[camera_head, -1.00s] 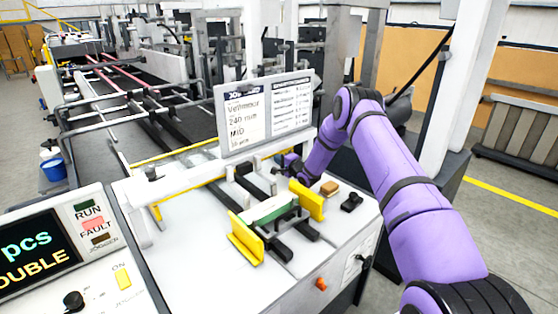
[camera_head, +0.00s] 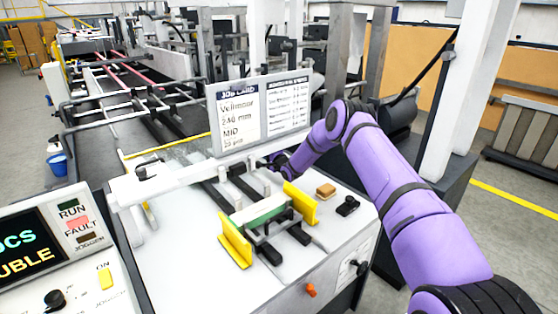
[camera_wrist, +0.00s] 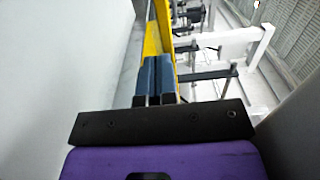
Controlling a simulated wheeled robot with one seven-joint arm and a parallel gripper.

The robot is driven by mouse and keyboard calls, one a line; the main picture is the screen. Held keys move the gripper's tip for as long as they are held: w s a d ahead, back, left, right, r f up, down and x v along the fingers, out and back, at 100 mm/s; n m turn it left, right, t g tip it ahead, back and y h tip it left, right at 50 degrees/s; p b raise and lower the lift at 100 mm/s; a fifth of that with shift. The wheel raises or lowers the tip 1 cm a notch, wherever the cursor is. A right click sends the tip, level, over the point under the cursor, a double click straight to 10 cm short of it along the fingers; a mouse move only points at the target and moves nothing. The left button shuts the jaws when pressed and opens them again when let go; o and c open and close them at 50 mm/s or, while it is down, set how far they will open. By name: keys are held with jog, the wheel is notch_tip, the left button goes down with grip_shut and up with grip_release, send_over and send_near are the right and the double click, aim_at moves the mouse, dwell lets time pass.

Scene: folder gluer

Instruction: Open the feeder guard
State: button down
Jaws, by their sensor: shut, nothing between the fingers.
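The feeder guard (camera_head: 168,145) shows in the head view as a yellow-edged, see-through panel behind the white crossbeam. Its lower part is hidden by that beam and the job card. My gripper (camera_wrist: 155,62) is shut and empty. In the wrist view its two blue-grey fingers lie along a yellow bar (camera_wrist: 151,40), which appears to be the guard's edge. I cannot tell whether they touch it. In the head view my wrist reaches in at the right end of the crossbeam, and the fingertips are hidden there.
The job card (camera_head: 262,112) stands above the white crossbeam (camera_head: 170,182). In front are yellow side guides (camera_head: 236,240) around a green stack (camera_head: 262,212), a tan block (camera_head: 326,190) and a small black item (camera_head: 347,206). The control panel (camera_head: 60,250) is at lower left. A white post (camera_head: 460,90) stands at right.

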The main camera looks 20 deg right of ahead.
jog(key=shift+x, duration=3.15)
jog(key=shift+s+d, duration=0.1)
